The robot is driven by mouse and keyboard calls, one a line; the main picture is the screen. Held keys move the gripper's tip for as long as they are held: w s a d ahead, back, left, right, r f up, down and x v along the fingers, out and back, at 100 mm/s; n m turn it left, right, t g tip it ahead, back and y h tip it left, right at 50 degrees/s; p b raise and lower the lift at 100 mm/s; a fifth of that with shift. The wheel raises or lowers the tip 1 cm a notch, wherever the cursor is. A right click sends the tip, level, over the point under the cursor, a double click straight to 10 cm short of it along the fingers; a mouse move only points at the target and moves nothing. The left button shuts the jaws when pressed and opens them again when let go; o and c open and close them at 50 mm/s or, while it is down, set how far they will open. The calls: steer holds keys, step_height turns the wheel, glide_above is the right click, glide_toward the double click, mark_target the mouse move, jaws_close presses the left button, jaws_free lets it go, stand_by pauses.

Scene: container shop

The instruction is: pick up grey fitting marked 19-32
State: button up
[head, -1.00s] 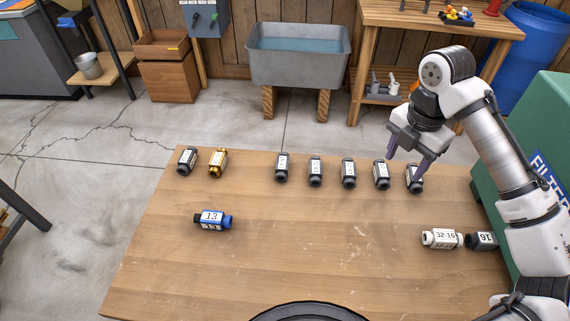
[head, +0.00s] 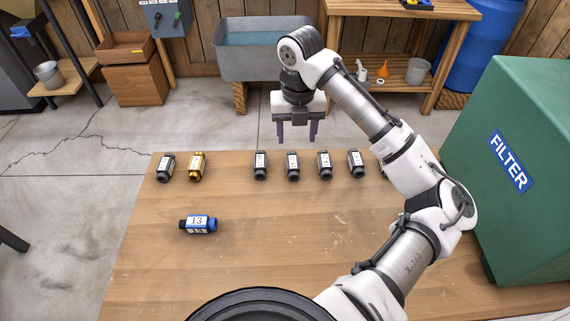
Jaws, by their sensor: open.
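A row of dark grey fittings with white labels stands along the far side of the wooden table. They include a far-left one (head: 166,167), then a left one of the main group (head: 260,166), a second (head: 293,166), a third (head: 324,165) and a fourth (head: 356,164). Another at the right end is mostly hidden by my arm. The labels are too small to read, so I cannot tell which is 19-32. My gripper (head: 297,136) is open and empty, fingers pointing down, in the air around the second fitting's position, apparently above or slightly beyond it.
A gold fitting (head: 197,166) stands beside the far-left grey one. A blue fitting marked 13 (head: 198,224) lies nearer on the wooden table (head: 250,255). A green box marked FILTER (head: 515,165) stands at the right. The table's middle is clear.

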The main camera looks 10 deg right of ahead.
steer(key=p, duration=0.1)
glide_above(293, 165)
steer(key=f, duration=0.6)
steer(key=shift+s+d+f, duration=0.25)
steer(key=shift+f, duration=0.15)
steer(key=shift+w+a+f+p, duration=0.1)
steer(key=shift+f+p, duration=0.4)
steer(key=shift+f, duration=0.9)
steer(key=shift+w+a+f+p, duration=0.1)
steer(key=shift+f+p, duration=0.4)
steer(key=shift+f, duration=0.9)
steer(key=shift+c, duration=0.2)
steer(key=c, duration=1)
steer(key=shift+c, duration=0.2)
steer(key=shift+r, duration=0.1)
